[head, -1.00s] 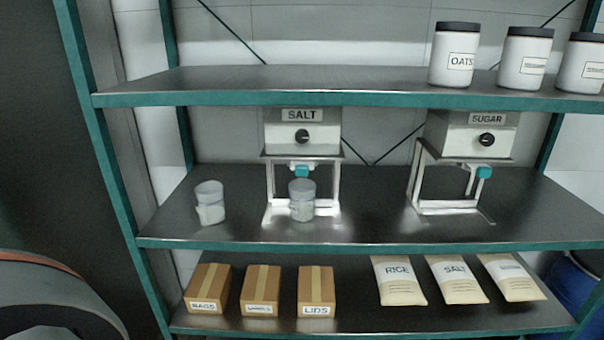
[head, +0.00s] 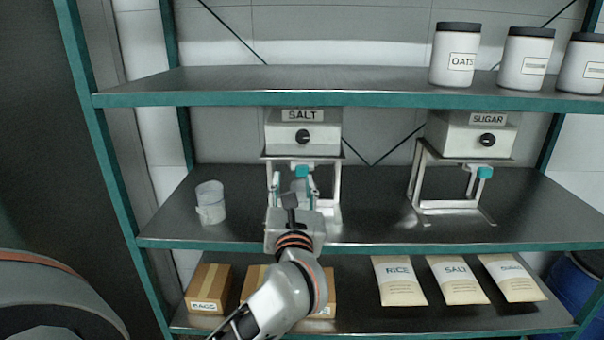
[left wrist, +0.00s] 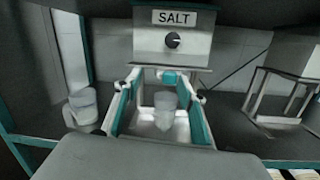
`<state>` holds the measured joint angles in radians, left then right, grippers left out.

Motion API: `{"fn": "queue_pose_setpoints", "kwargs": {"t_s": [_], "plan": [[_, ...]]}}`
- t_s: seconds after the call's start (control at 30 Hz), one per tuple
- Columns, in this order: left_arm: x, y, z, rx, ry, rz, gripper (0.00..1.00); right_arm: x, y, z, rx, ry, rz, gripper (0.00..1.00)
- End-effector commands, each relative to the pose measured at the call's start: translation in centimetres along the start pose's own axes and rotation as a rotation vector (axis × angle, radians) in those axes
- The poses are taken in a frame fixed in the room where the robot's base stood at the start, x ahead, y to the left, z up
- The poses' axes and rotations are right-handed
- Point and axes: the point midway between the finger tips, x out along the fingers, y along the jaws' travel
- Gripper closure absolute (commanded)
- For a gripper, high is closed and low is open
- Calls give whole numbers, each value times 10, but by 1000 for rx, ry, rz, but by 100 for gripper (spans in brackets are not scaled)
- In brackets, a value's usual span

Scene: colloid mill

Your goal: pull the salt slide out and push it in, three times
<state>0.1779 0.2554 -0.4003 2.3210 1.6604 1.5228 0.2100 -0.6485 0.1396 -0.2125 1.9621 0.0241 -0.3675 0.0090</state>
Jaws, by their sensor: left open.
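The salt dispenser (head: 303,140) is a metal box with a black knob on a white stand, on the middle shelf. Its teal-ended salt slide (head: 301,171) sticks out below the box. It also shows in the left wrist view (left wrist: 169,77). My left gripper (head: 293,182) is in front of the stand, open, with its fingers pointing at the slide. In the left wrist view the teal end appears between the fingertips; I cannot tell whether they touch it. A clear cup (left wrist: 165,102) stands under the dispenser, hidden by my gripper in the head view. My right gripper is not in view.
A second cup (head: 210,203) stands left of the salt stand. The sugar dispenser (head: 478,135) is to the right, with clear shelf between. The upper shelf edge (head: 350,99) runs just above the dispensers. Boxes and bags lie on the lower shelf.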

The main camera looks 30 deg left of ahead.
Motion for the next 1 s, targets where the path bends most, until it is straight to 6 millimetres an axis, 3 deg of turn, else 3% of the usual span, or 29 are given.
{"fn": "queue_pose_setpoints", "kwargs": {"t_s": [0.1,0.27,0.7,1.0], "plan": [[0,-13,-4,-114,86,-53,60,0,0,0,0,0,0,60],[5,-20,-9,-153,124,-75,60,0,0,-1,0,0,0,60],[65,-24,-16,-149,123,-72,60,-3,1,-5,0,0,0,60],[77,-25,-18,-151,124,-72,60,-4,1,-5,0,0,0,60]]}}
